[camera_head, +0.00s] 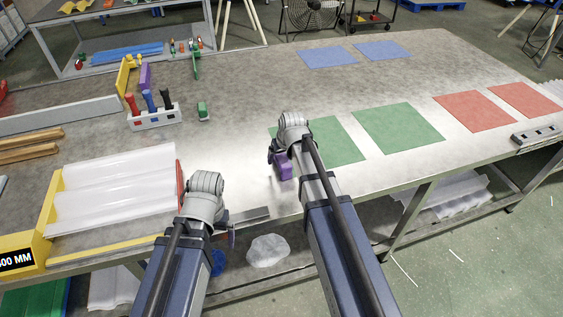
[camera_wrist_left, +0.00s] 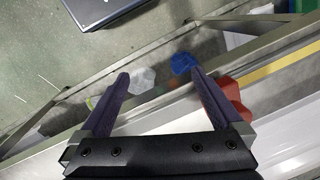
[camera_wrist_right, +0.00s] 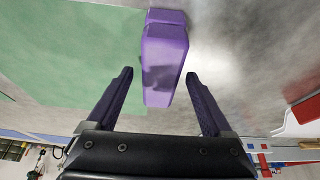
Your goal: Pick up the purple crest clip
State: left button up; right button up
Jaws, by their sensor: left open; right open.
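The purple crest clip (camera_head: 283,168) is a small purple block on the metal table, just left of the green mats in the head view. In the right wrist view the clip (camera_wrist_right: 164,62) lies lengthwise ahead of my right gripper (camera_wrist_right: 160,76), its near end between the open fingertips. I cannot tell whether the fingers touch it. My right gripper in the head view (camera_head: 276,152) is partly hidden by its own wrist. My left gripper (camera_head: 232,232) is open and empty over the table's front edge; in the left wrist view (camera_wrist_left: 160,76) its fingers point at the edge and floor.
White corrugated sheets (camera_head: 115,192) lie in a yellow-ended frame at left. A white holder (camera_head: 155,117) with coloured tools and a green clip (camera_head: 203,111) stand behind. Green mats (camera_head: 398,126), red mats (camera_head: 474,111) and blue mats (camera_head: 328,57) lie flat. The centre is clear.

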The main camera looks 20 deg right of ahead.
jog(key=shift+f+b, duration=0.25)
jog(key=shift+b, duration=0.05)
dwell(0.4)
grip_shut()
dwell(0.6)
